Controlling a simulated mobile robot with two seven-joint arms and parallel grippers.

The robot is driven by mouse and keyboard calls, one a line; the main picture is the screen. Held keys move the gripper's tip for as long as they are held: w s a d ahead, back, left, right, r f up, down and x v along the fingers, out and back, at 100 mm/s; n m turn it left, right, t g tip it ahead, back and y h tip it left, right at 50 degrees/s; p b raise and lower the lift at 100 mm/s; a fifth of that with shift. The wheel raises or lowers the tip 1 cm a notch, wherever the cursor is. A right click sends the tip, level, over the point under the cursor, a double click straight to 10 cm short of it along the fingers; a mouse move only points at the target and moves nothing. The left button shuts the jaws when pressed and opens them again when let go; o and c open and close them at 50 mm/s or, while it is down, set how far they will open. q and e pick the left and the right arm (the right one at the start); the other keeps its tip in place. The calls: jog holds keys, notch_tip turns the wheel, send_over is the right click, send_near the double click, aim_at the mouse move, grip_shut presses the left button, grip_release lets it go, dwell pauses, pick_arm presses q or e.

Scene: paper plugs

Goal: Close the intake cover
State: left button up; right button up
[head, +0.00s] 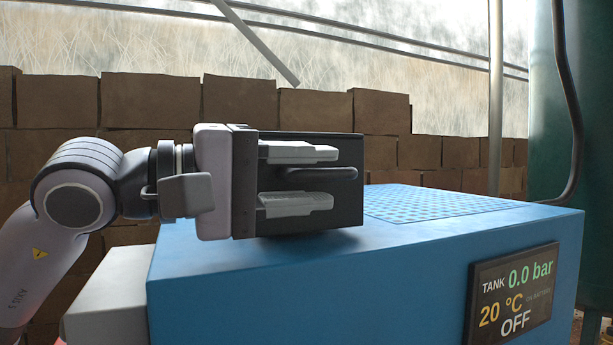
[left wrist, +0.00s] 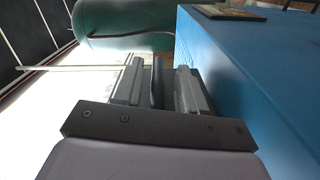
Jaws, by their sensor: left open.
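The intake cover (head: 348,208) looks like a dark panel standing raised over the blue machine (head: 350,285) in the head view. A dark bar-shaped handle (head: 330,172) shows on its face. My left gripper (head: 318,178) is open, with one finger above the handle and one below it. In the left wrist view the dark bar (left wrist: 157,82) lies between the two fingers of my left gripper (left wrist: 160,80), with gaps showing. The cover's hinge is hidden. My right gripper is in neither view.
A light blue patterned grille (head: 430,202) lies on the machine's top. A display (head: 514,293) on its side reads 0.0 bar, 20 °C and OFF. A green tank (head: 592,110) stands at the right. A brown block wall (head: 150,103) runs behind.

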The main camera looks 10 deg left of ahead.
pick_arm(q)
jog(key=v, duration=0.7)
dwell(0.4)
